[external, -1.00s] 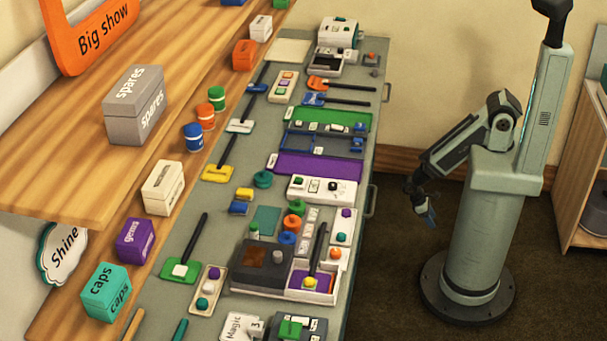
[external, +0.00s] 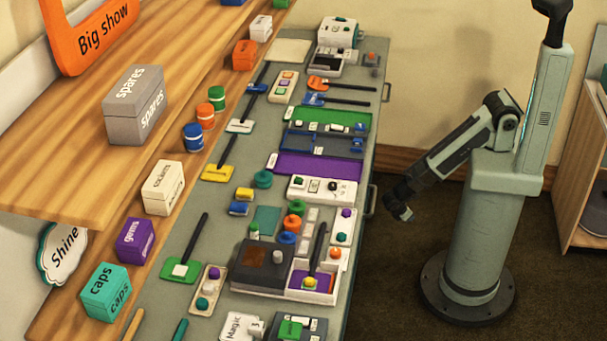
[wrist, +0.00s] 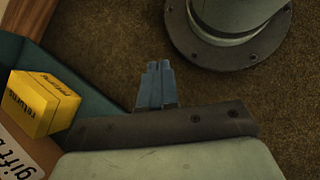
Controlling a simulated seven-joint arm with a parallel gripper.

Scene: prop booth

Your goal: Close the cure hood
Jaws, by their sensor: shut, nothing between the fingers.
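My gripper (external: 405,213) hangs beside the bench on its right, close to my column and well apart from everything on the bench. In the wrist view its blue fingers (wrist: 155,85) are together and empty above the brown carpet. A low grey unit with a dark, brown-windowed cover (external: 264,265) lies near the front of the bench, joined to a white tray with a purple inside (external: 318,283). This may be the cure hood, but I cannot read a label or tell how its cover stands. A black handle rises over the tray.
The grey-green bench (external: 222,230) is crowded with small tools, coloured trays and blocks. Drawer handles (external: 372,200) stick out of its right side. A yellow box (wrist: 42,103) shows in the wrist view. The carpet between bench and column is clear.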

